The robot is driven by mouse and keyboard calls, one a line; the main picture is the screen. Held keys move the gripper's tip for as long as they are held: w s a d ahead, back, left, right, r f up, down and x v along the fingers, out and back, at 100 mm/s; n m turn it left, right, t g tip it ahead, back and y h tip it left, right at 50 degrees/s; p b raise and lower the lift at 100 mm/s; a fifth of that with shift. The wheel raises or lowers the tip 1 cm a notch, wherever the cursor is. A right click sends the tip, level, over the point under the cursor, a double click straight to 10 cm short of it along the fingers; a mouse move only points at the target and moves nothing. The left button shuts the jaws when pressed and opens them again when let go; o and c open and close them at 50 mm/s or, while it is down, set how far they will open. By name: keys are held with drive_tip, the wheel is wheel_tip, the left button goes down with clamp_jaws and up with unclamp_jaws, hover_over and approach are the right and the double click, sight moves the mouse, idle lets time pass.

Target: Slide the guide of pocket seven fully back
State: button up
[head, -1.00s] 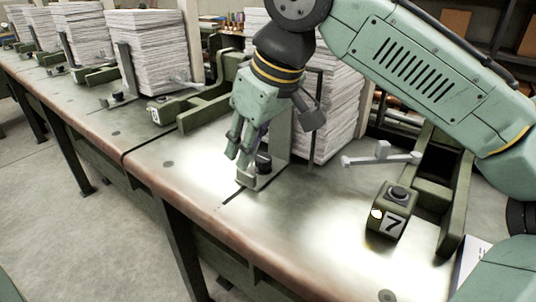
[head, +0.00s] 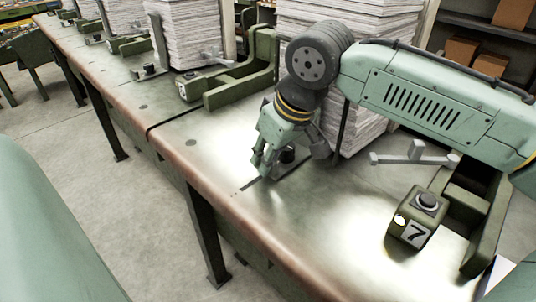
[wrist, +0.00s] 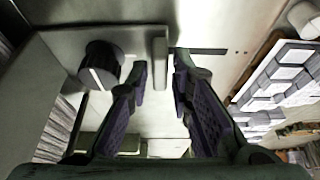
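The guide of pocket seven is a grey metal bracket with a black knob (head: 288,155), standing on the table in front of a paper stack. My arm hides much of its upright plate in the head view. My gripper (head: 262,168) points down at the guide's front end, beside the knob. In the wrist view, the knob (wrist: 101,65) is left of the fingers. A narrow upright tab (wrist: 160,75) of the guide stands between my gripper's fingertips (wrist: 161,70). The fingers are apart, with small gaps visible on both sides. A dark slot (wrist: 205,51) runs away from the guide.
The green block marked 7 (head: 414,232) is at the right, with a green frame (head: 487,232) behind it. A grey lever (head: 415,155) lies beside the paper stack (head: 365,137). Another green frame (head: 240,84) stands to the left. The tabletop (head: 330,215) in front is clear.

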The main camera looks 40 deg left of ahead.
drive_tip(key=shift+a+f, duration=0.1)
drive_tip(key=shift+f, duration=0.15)
drive_tip(key=shift+c, duration=0.6)
clamp_jaws()
